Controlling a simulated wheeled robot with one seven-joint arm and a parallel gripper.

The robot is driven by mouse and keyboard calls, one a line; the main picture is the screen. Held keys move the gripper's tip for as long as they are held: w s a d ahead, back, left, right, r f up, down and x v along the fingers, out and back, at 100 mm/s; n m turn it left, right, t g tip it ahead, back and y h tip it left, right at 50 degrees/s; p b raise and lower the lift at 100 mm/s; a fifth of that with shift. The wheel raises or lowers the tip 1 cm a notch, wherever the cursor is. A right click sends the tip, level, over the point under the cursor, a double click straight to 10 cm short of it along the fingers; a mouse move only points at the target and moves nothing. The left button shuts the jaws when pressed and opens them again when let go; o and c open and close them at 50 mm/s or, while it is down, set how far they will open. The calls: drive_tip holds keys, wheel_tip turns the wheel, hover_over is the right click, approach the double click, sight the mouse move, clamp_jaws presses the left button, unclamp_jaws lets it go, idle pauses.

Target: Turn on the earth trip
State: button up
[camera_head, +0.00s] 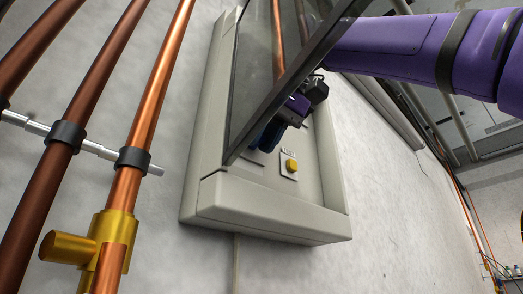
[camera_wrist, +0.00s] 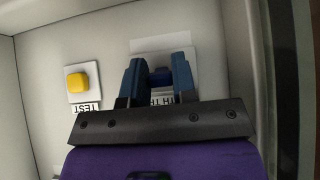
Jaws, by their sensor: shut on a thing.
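A grey wall box (camera_head: 265,200) hangs on the wall with its dark-framed, tinted door (camera_head: 255,75) swung open. My gripper (camera_head: 265,138) reaches inside the box past the door. In the wrist view my gripper's blue fingers (camera_wrist: 159,68) stand on both sides of a small dark blue switch (camera_wrist: 160,76) and are shut on it. The switch sits on a white plate whose label is partly hidden; "TH TR" is about all that reads, fitting the earth trip. Whether the switch is on or off cannot be told. In the head view the fingers and door hide it.
A yellow button (camera_head: 291,166) on a plate labelled TEST in the wrist view (camera_wrist: 77,82) sits close beside the switch. The box's walls and the open door frame closely surround my gripper and arm. Copper and brown pipes (camera_head: 150,100) run along the wall at the left.

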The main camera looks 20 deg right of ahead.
drive_tip(key=o, duration=0.9)
drive_tip(key=shift+r, duration=0.1)
drive_tip(key=v, duration=1)
drive_tip(key=shift+s+d+r, duration=0.1)
drive_tip(key=shift+s+r, duration=0.05)
drive_tip(key=shift+s, duration=0.05)
